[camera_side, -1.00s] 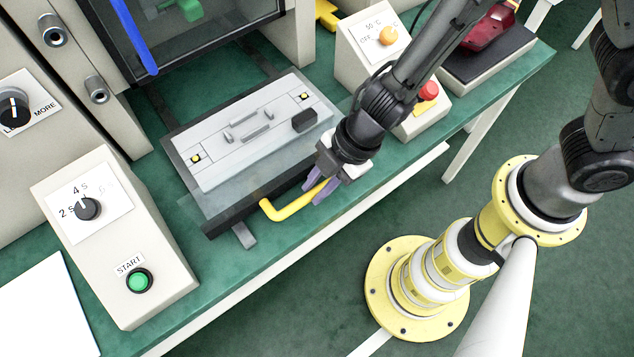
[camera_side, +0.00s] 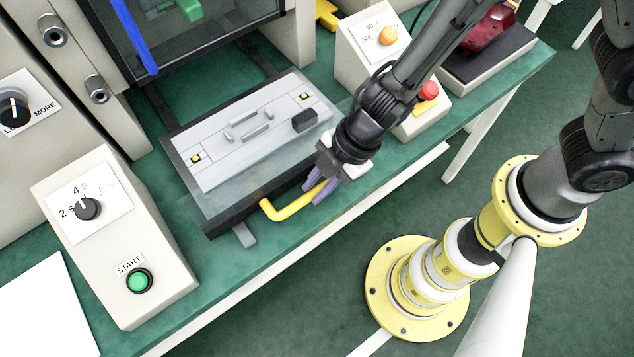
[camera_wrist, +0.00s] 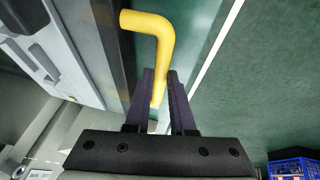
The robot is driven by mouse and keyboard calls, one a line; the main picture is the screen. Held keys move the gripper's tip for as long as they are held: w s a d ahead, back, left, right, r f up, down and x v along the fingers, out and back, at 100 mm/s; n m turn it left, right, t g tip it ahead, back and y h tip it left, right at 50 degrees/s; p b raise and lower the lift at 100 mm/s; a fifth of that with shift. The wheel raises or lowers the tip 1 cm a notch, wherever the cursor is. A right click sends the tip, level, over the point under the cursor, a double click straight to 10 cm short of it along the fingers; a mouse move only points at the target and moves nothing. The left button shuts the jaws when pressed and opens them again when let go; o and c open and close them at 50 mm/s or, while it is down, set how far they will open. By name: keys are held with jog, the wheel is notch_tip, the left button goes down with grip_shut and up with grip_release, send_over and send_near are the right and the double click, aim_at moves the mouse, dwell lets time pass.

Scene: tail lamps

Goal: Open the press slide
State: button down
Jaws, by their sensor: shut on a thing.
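The press slide (camera_side: 212,205) is a dark-edged plate carrying a grey fixture block (camera_side: 225,150). It sits out in front of the press opening on dark rails. A yellow handle (camera_side: 282,212) runs along its front edge. My gripper (camera_side: 319,191) has purple fingers closed around the right part of the handle. In the wrist view, the fingers of my gripper (camera_wrist: 159,88) straddle the yellow handle (camera_wrist: 152,26), whose bent end sticks out beyond them. The handle's far right end is hidden by my gripper in the side view.
A timer box (camera_side: 110,240) with a green start button stands left of the slide. A control box (camera_side: 392,60) with an orange knob and a red button stands to the right, close to my arm. A red lamp (camera_side: 490,28) lies on a dark stand behind.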

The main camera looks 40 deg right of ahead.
dwell(0.5)
jog(key=shift+s, duration=1.35)
jog(key=c, duration=0.8)
grip_release()
jog(key=shift+o, duration=0.2)
jog(key=shift+v, duration=2.2)
jog(key=s+d, duration=0.5)
jog(key=d, duration=0.6)
jog(key=shift+r, duration=0.25)
jog(key=shift+d, duration=0.1)
